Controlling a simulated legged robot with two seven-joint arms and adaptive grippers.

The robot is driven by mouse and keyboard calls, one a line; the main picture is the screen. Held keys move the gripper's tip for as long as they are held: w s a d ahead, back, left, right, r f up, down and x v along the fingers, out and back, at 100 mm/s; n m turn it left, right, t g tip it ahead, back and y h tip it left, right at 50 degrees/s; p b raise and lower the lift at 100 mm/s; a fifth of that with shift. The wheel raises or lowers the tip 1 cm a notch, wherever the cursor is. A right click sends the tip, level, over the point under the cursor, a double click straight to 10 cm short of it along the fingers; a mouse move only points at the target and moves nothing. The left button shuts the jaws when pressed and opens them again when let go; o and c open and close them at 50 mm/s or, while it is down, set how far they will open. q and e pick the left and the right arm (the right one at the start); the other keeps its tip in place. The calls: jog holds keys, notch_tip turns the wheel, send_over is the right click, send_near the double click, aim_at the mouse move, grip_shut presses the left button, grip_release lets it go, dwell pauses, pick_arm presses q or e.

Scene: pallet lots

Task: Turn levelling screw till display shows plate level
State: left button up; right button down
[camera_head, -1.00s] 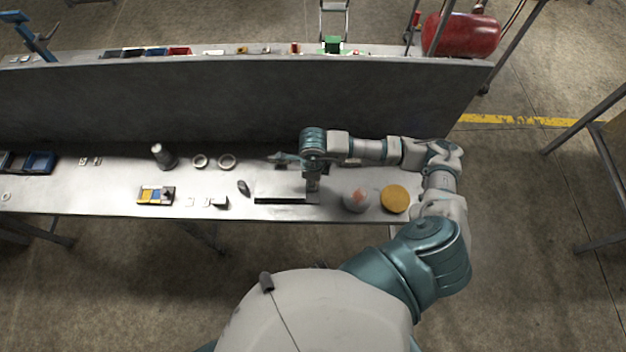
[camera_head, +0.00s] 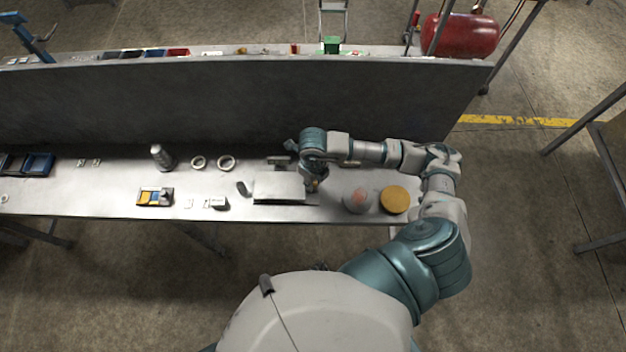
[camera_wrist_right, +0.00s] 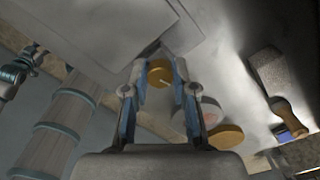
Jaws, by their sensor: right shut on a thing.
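A flat grey metal plate (camera_head: 278,188) lies on the bench in the head view; in the right wrist view its pale surface (camera_wrist_right: 75,30) fills the upper left. A round brass screw knob (camera_wrist_right: 160,76) sits between my right fingertips at the plate's edge. My right gripper (camera_head: 313,187) is shut on this knob; it shows from behind in the right wrist view (camera_wrist_right: 159,78). The knob is mostly hidden by the gripper in the head view. I cannot make out a readable display. My left gripper is out of view.
Right of the gripper stand a pale dome with a reddish top (camera_head: 357,200) and a yellow disc (camera_head: 394,199). Left are two rings (camera_head: 226,162), a metal cylinder (camera_head: 162,157) and a yellow-blue tray (camera_head: 155,196). A tall grey panel (camera_head: 230,100) stands behind the bench.

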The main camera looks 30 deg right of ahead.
jog(key=shift+w, duration=0.1)
jog(key=c, duration=0.9)
grip_release()
jog(key=shift+c, duration=0.2)
notch_tip(320, 180, up, 12)
jog(key=shift+d+f, duration=0.1)
jog(key=shift+f, duration=0.05)
